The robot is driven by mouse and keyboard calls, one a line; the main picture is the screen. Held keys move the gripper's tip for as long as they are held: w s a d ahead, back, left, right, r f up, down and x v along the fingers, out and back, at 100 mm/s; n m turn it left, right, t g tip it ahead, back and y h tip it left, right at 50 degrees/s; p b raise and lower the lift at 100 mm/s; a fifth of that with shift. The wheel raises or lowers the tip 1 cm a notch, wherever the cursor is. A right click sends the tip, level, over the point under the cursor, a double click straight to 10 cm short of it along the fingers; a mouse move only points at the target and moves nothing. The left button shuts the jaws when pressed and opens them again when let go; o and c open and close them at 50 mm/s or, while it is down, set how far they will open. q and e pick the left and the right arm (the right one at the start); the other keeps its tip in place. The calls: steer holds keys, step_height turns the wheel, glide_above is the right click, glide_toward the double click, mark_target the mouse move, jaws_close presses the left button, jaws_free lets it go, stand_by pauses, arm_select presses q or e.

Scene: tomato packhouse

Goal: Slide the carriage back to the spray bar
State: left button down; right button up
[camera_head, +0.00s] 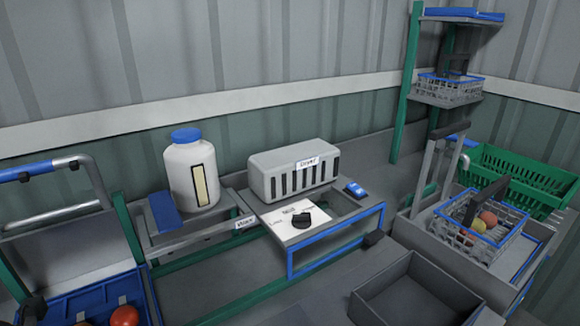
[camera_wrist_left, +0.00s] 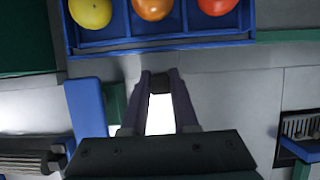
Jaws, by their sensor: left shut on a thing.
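The left wrist view shows my left gripper (camera_wrist_left: 160,84) with its fingers closed on a small dark knob (camera_wrist_left: 160,88). A blue tray (camera_wrist_left: 165,41) with yellow, orange and red tomatoes lies beyond the fingertips, apart from them. In the head view, a blue tray (camera_head: 62,309) with red tomatoes is cut off at the lower left. A bent metal tube with a blue sleeve (camera_head: 27,171) stands above it, perhaps the spray bar. I cannot tell which part is the carriage.
A white jug (camera_head: 191,172) stands beside a grey dryer (camera_head: 292,168). A black knob (camera_head: 301,219) sits on a white label. At the right are a wire basket (camera_head: 470,240) with tomatoes, a green crate (camera_head: 515,178) and an empty grey bin (camera_head: 415,293).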

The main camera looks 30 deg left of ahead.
arm_select(q)
steer(key=shift+s+a, duration=0.1)
steer(key=shift+s, duration=0.1)
steer(key=c, duration=0.7)
jaws_free()
steer(key=shift+d+r+p, duration=0.2)
steer(key=shift+r+p, duration=0.1)
steer(key=shift+r, duration=0.15)
steer(key=p+v, duration=0.2)
steer(key=v, duration=0.7)
steer(key=shift+s+f+p, duration=0.1)
steer(key=shift+s+p, duration=0.05)
steer(key=shift+p, duration=0.2)
